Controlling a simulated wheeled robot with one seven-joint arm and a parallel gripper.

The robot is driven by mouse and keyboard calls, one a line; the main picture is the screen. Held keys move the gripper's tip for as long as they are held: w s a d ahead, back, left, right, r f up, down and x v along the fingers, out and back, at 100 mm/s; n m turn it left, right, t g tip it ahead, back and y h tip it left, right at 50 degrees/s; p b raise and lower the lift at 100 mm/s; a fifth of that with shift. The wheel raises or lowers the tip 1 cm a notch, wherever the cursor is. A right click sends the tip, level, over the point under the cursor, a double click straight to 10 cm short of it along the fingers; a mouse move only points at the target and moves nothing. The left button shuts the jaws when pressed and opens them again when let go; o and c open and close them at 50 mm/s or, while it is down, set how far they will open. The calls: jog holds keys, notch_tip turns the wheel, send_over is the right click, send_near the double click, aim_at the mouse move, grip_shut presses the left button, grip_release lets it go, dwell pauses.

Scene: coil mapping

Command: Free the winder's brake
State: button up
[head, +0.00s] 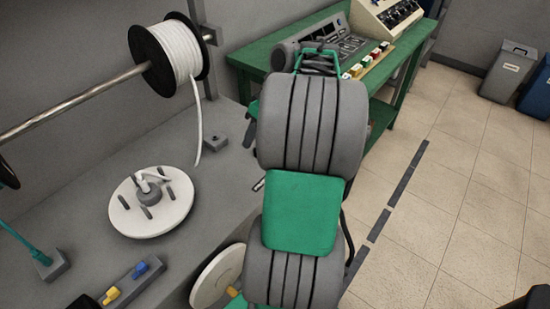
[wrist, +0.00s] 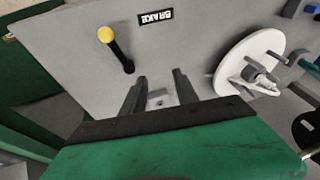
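The brake lever (wrist: 120,55) shows in the wrist view, a black bar with a yellow ball knob (wrist: 105,34). It stands on the grey bench top beside a "BRAKE" label (wrist: 156,17), which reads upside down. My gripper (wrist: 159,76) is open and empty, its two dark fingers apart, to the right of the lever and not touching it.
A spool of white cord (head: 180,55) hangs on a metal rod above the bench. A green table (head: 250,60) with control panels stands behind.

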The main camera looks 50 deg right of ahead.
jog(key=s+d+f, duration=0.3)
jog(key=s+d, duration=0.2)
jog(key=d, duration=0.3)
jog(key=shift+n+t, duration=0.3)
jog(key=b+x, duration=0.2)
jog(key=x, duration=0.4)
jog(key=shift+w+a+f+b, duration=0.15)
jog(key=shift+w+b, duration=0.05)
jog(key=shift+b, duration=0.1)
jog(key=shift+w+a+f, duration=0.1)
jog(key=shift+f, duration=0.15)
jog(key=shift+c, duration=0.3)
jog(key=c, duration=0.7)
grip_shut()
jog(key=shift+f, duration=0.1)
